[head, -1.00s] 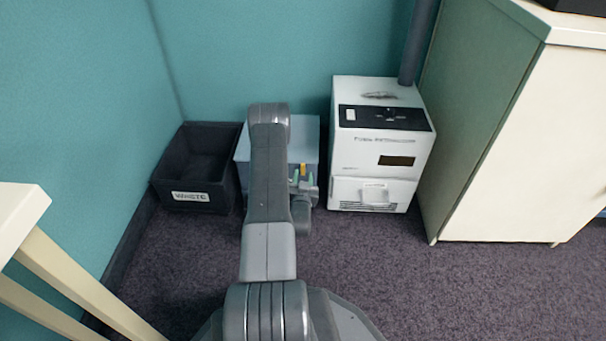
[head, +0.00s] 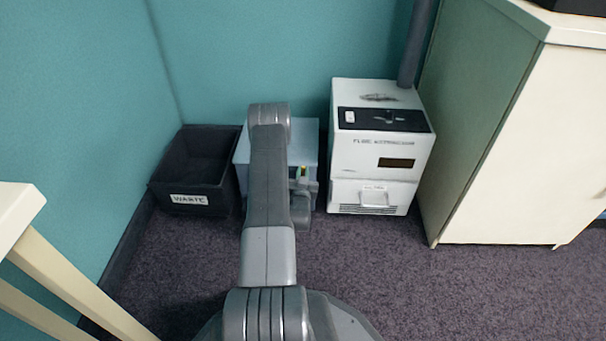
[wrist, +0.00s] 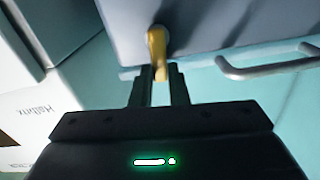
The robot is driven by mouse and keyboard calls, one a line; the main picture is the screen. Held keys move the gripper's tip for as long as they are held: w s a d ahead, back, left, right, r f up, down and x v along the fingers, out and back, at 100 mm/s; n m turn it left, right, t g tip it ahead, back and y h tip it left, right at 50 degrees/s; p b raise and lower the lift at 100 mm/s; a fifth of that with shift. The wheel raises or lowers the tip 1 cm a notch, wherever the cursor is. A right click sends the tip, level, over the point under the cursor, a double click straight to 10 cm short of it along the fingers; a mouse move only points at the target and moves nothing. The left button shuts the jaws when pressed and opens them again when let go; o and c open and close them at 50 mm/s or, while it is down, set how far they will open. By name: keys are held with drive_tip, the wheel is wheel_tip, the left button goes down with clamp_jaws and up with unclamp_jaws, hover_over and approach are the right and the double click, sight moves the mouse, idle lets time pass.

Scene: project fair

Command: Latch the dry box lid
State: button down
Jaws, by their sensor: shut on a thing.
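The dry box (head: 308,135) is a pale blue-grey box on the floor, mostly hidden behind my arm in the head view. Its front face (wrist: 215,22) fills the top of the wrist view. A yellow latch lever (wrist: 157,45) sticks out from that face, and a little of it shows in the head view (head: 304,170). My gripper (wrist: 158,88) is shut on the lever's lower end, with one dark finger on each side. A grey bar handle (wrist: 265,66) is on the box, right of the lever.
A black waste bin (head: 188,199) stands left of the box. A white fume extractor (head: 372,158) stands close on its right, with a cream cabinet (head: 510,150) beyond. A table leg (head: 85,285) is at lower left. Carpet (head: 390,280) is clear at front right.

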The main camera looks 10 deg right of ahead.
drive_tip(key=shift+a+n, duration=0.25)
drive_tip(key=shift+n, duration=0.55)
drive_tip(key=c, duration=1.4)
unclamp_jaws()
drive_tip(key=p+v, duration=0.4)
drive_tip(key=v, duration=0.9)
drive_tip(key=shift+s, duration=0.35)
drive_tip(key=shift+w+a, duration=0.1)
